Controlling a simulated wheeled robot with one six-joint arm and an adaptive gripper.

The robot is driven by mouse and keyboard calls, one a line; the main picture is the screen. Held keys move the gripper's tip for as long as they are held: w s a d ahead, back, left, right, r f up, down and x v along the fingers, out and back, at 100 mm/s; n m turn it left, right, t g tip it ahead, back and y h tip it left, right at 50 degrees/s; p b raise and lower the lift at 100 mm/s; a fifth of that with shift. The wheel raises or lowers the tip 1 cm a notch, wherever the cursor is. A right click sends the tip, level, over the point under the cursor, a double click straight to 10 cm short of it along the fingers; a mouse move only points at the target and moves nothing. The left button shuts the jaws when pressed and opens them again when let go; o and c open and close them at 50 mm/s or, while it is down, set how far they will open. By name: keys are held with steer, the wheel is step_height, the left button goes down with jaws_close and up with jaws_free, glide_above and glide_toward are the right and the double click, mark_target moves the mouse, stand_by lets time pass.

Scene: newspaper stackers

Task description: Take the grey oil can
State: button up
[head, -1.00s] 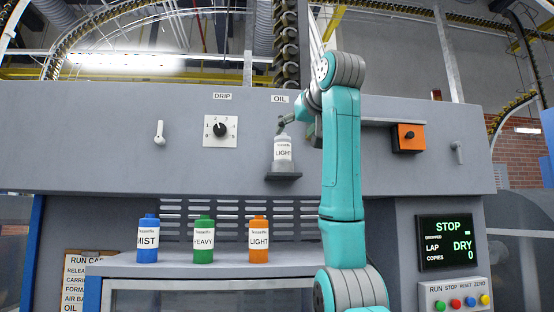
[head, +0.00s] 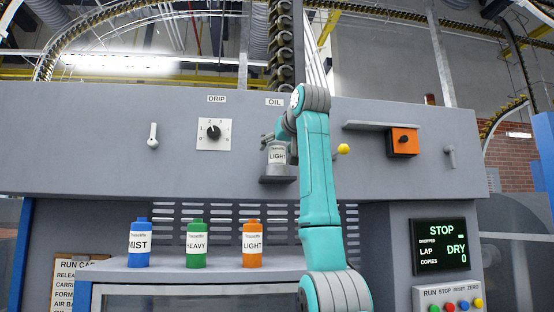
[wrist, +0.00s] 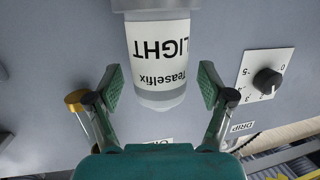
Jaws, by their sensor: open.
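The grey oil can (head: 277,156), with a white LIGHT label, stands upright on a small grey ledge (head: 279,179) below the OIL sign. In the wrist view the can (wrist: 155,45) appears upside down, its top towards my gripper. My gripper (wrist: 161,85) is open, one finger on each side of the can's upper part, with a visible gap on both sides. In the head view my gripper (head: 269,137) is at the can's top and is small and partly hidden by my arm.
Blue MIST (head: 138,245), green HEAVY (head: 196,245) and orange LIGHT (head: 252,245) bottles stand on a lower shelf. A drip dial (head: 213,133) is left of the can. A yellow knob (head: 343,149) and an orange switch box (head: 403,141) are to the right.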

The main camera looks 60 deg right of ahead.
steer(key=shift+w+d, duration=0.1)
steer(key=shift+w, duration=0.1)
steer(key=c, duration=1.3)
